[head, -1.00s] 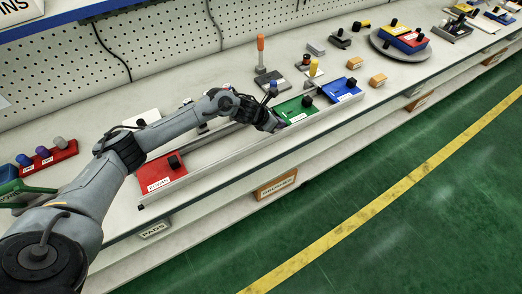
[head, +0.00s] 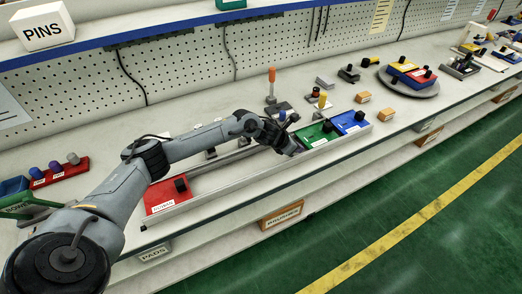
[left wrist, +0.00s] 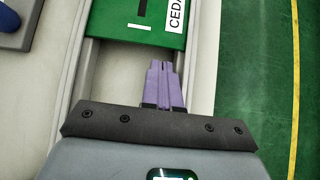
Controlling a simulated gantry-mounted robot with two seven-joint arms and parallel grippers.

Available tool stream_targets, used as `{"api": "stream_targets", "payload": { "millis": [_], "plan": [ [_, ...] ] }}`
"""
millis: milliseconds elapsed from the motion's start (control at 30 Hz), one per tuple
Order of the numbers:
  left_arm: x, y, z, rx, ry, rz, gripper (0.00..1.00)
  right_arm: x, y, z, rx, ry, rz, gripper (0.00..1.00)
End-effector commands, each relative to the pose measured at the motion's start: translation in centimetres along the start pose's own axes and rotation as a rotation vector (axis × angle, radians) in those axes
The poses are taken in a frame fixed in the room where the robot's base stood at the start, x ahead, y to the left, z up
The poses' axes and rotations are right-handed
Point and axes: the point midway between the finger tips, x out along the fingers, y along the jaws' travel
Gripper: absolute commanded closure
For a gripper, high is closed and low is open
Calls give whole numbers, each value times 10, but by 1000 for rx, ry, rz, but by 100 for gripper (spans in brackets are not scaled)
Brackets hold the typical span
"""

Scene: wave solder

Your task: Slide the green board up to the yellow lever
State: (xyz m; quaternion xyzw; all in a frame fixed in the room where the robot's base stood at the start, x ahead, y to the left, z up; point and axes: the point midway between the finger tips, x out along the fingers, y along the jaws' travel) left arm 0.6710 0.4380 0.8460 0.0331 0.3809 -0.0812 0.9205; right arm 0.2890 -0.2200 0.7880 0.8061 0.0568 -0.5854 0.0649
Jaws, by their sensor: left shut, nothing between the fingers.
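The green board (head: 314,139) lies in the long rail channel, with a black knob on it. Its right end is close against the blue board (head: 344,128); I cannot tell if they touch. The yellow lever (head: 322,101) stands just behind the rail, roughly level with the green board. My left gripper (head: 293,149) is at the green board's left end, low in the channel. In the left wrist view, its purple fingers (left wrist: 163,66) are shut and empty, just short of the near edge of the green board (left wrist: 125,33). My right gripper is not in view.
A red board (head: 165,205) sits at the rail's left end. An orange-handled lever (head: 271,76) and a blue-topped lever stand behind the rail. Small tan blocks (head: 386,114) lie beyond the blue board. A round turntable (head: 410,91) holds more boards.

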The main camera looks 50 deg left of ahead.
Motion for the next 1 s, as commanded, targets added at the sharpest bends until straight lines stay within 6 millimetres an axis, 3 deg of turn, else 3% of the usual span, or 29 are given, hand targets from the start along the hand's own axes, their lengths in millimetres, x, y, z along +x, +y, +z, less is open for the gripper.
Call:
{"api": "stream_targets", "payload": {
  "millis": [133,400,600,867,1000],
  "plan": [
    [-11,-4,-8,9,3,-5,100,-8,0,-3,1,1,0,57],
    [-65,-3,-8,11,2,-3,100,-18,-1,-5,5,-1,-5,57],
    [-94,-3,-8,9,1,-4,100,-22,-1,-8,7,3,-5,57],
    [-106,-8,-9,0,-1,-9,100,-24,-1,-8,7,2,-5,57],
    [-94,-36,-16,-70,-10,-27,100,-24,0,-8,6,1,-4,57]
  ]
}}
